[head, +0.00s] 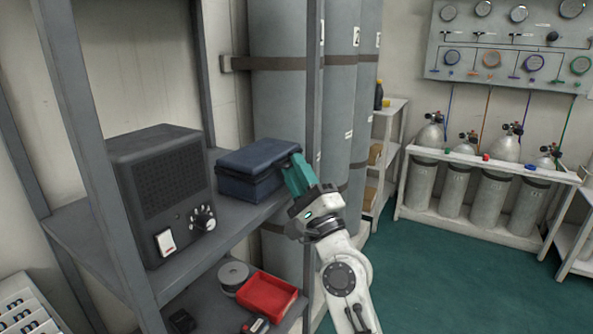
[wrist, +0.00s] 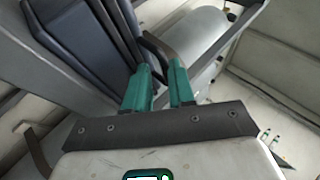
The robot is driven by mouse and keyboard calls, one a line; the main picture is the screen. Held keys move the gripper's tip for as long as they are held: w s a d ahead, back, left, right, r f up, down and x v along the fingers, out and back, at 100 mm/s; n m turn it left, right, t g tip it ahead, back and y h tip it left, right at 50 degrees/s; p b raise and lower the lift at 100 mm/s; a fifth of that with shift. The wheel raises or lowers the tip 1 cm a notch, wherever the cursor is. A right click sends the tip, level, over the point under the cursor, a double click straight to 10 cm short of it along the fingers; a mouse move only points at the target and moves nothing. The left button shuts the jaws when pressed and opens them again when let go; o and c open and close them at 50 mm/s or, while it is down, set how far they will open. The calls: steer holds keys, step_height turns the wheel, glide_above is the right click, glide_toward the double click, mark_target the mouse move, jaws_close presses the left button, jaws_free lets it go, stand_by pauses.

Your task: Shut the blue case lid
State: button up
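The blue case (head: 246,187) sits on the upper shelf, right of the dark box. Its lid (head: 258,155) lies down over the body, with a dark seam between them; I cannot tell whether it is fully shut. In the wrist view the blue case (wrist: 88,38) fills the upper left as slanted dark panels. My gripper (head: 293,168) is at the right end of the case, close to the lid's edge; its teal fingers hide that corner. In the wrist view my gripper (wrist: 161,72) has its fingers apart, with nothing clearly held. Whether a finger touches the case is unclear.
A dark speaker-like box (head: 163,192) stands left of the case. A grey shelf post (head: 313,90) rises just behind my gripper, with tall grey cylinders (head: 340,110) beyond. A red tray (head: 267,295) and a spool (head: 234,275) lie on the shelf below. Green floor is clear at right.

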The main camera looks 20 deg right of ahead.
steer(key=b+v, duration=0.3)
steer(key=v, duration=0.7)
steer(key=shift+s, duration=0.25)
steer(key=shift+f, duration=0.15)
